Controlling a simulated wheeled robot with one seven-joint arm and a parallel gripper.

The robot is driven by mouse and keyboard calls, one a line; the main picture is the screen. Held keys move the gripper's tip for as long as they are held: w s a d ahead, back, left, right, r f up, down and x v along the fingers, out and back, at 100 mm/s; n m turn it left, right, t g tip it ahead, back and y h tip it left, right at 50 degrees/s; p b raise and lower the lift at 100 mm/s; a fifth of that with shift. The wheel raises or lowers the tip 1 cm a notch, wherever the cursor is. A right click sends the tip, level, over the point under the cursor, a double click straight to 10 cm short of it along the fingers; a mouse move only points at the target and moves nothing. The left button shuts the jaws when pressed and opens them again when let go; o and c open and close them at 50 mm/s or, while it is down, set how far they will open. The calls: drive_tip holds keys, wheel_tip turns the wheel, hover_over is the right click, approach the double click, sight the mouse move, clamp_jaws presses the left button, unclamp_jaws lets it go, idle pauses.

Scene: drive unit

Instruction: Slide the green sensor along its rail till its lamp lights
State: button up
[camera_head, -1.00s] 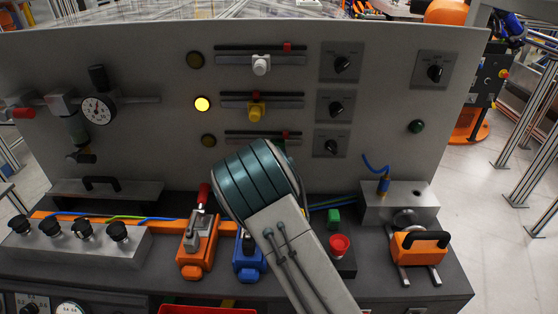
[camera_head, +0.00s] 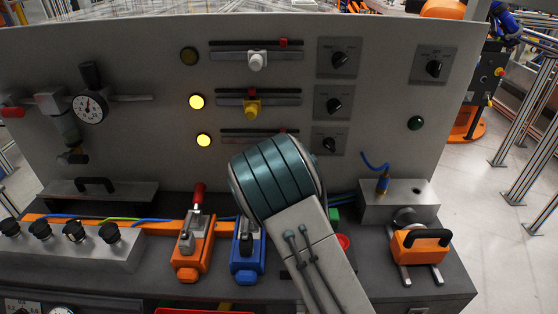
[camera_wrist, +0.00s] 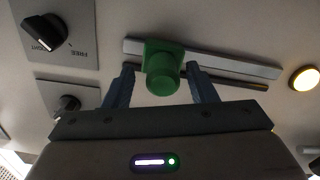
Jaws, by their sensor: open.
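The green sensor (camera_wrist: 163,66) sits on its light rail (camera_wrist: 235,64) in the wrist view. My gripper (camera_wrist: 162,86) is open, with one finger on each side of the sensor. A gap shows at the left finger; the right finger is close, and I cannot tell if it touches. In the head view my arm hides the sensor and my gripper, and part of the lowest rail (camera_head: 250,140). The lamp (camera_head: 204,140) left of that rail is lit yellow. A lit lamp also shows in the wrist view (camera_wrist: 304,78).
Above are a yellow sensor (camera_head: 252,107) with a lit lamp (camera_head: 197,101) and a white sensor (camera_head: 257,61) with a dark lamp (camera_head: 190,57). Black rotary knobs (camera_head: 333,105) stand right of the rails. Orange (camera_head: 192,248) and blue (camera_head: 247,262) clamps stand on the bench below.

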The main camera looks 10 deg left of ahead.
drive_tip(key=s+d+b, duration=0.1)
drive_tip(key=s+b, duration=0.2)
drive_tip(key=s, duration=1)
drive_tip(key=shift+s+d+b, duration=0.3)
drive_tip(key=shift+s+b, duration=0.05)
drive_tip(key=shift+s, duration=0.05)
drive_tip(key=s+d+m+g, duration=0.1)
drive_tip(key=s+d+g, duration=0.1)
drive_tip(key=d+g, duration=0.25)
drive_tip(key=s+d+m+g, duration=0.2)
drive_tip(key=s+d+g, duration=0.1)
drive_tip(key=d, duration=0.3)
drive_tip(key=s+d+r+g, duration=0.1)
drive_tip(key=s+d+g, duration=0.1)
drive_tip(key=s+d, duration=0.2)
drive_tip(key=s+d+r+m+g+h, duration=0.1)
drive_tip(key=s+d+g, duration=0.2)
drive_tip(key=s, duration=0.7)
drive_tip(key=s+d+r+g+h, duration=0.1)
drive_tip(key=s+d+g, duration=0.1)
drive_tip(key=s+d, duration=0.3)
drive_tip(key=shift+s, duration=1.15)
